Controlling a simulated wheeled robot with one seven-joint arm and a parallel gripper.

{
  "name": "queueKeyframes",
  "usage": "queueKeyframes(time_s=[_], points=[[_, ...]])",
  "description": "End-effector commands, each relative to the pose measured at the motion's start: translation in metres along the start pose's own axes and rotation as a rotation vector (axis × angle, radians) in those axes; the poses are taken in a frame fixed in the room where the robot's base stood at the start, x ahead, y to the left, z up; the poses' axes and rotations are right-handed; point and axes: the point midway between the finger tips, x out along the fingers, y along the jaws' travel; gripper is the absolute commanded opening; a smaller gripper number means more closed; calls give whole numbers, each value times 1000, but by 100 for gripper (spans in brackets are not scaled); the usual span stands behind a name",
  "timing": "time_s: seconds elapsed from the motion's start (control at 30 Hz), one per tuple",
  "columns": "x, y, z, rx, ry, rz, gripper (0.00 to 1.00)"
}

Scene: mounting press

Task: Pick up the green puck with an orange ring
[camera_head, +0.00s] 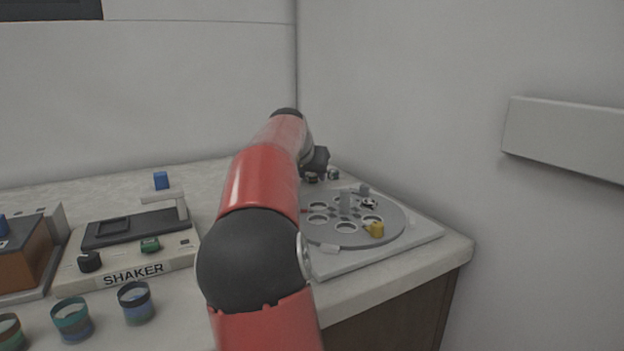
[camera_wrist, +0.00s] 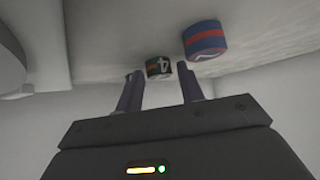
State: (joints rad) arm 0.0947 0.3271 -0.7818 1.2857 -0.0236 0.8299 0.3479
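In the wrist view, a small dark puck (camera_wrist: 158,67) with green and orange on its side and a white mark shows between the fingertips of my gripper (camera_wrist: 160,76). It looks like the green puck with an orange ring, but it is dim and small. My gripper is open, its two fingers apart, and the puck appears beyond the tips, not clasped. In the head view my arm hides the fingers; only the dark wrist shows at the far end. I cannot pick out the green puck there for certain.
A blue puck with a red-orange band (camera_wrist: 204,39) stands right of the green one. Part of another object shows behind the left finger. A shaker (camera_head: 130,255) stands left.

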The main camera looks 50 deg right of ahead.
Motion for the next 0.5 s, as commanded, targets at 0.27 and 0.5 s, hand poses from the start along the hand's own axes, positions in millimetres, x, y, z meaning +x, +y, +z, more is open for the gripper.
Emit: queueKeyframes(time_s=[0.27, 0.5], points=[[0, 0, 0, 0, 0, 0, 4], [-1, 0, -1, 0, 1, 0, 4]])
